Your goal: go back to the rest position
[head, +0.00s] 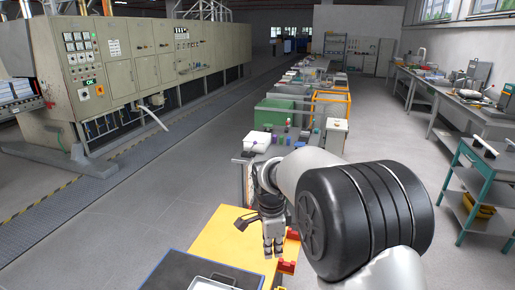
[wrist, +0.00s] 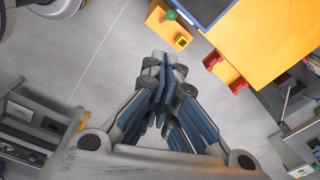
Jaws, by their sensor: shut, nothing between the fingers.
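My gripper (head: 273,248) hangs with its fingers downward in front of the yellow-topped table (head: 215,245) in the head view. In the wrist view my gripper (wrist: 166,70) is shut, with its fingers together and nothing between them. Grey floor lies behind the fingertips there, and the yellow table top (wrist: 262,40) is at the upper right, apart from them. My arm's large black joint hides part of the scene in the head view.
A dark panel with a white tray (head: 212,284) is at the front. Red clamps (head: 287,267) sit at the table's right edge. A long furnace (head: 150,60) stands left. A teal-framed bench (head: 480,165) stands right. Open floor (head: 130,215) lies to the left.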

